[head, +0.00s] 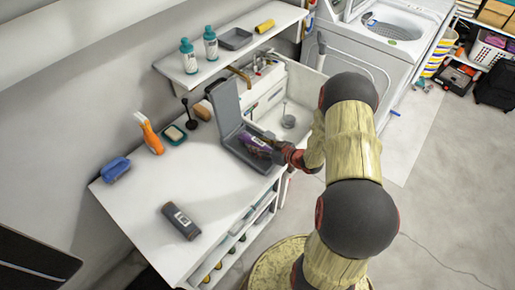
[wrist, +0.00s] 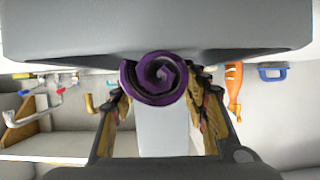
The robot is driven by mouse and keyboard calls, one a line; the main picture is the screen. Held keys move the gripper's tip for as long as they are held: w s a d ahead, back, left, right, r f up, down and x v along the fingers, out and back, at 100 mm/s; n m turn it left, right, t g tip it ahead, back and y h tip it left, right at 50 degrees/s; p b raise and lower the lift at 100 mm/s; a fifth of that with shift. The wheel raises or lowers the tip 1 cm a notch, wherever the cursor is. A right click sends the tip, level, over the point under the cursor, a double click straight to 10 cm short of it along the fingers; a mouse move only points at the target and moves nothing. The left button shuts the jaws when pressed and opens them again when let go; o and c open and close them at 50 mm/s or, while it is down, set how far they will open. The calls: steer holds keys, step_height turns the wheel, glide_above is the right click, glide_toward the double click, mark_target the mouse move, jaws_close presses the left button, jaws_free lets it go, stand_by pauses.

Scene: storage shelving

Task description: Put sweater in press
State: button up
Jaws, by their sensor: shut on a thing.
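The sweater is a purple roll with a dark spiral end (wrist: 155,78), seen end-on in the wrist view. In the head view the purple sweater (head: 252,141) lies over the lower half of the grey press (head: 228,108), whose lid stands open. My gripper (head: 279,153) reaches in from the right and is shut on the sweater; its fingers (wrist: 160,95) flank the roll in the wrist view. Grey press surface (wrist: 160,30) spans the top of that view. I cannot tell whether the roll touches the press floor.
A sink (head: 290,118) adjoins the counter on the far side. An orange spray bottle (head: 150,134), a blue brush (head: 115,169) and a dark grey bottle (head: 181,221) are on the counter. A shelf (head: 208,72) overhangs the back. The front-left counter is mostly clear.

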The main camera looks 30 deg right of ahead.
steer(key=shift+f, duration=0.6)
steer(key=shift+f, duration=0.1)
steer(key=o, duration=1.4)
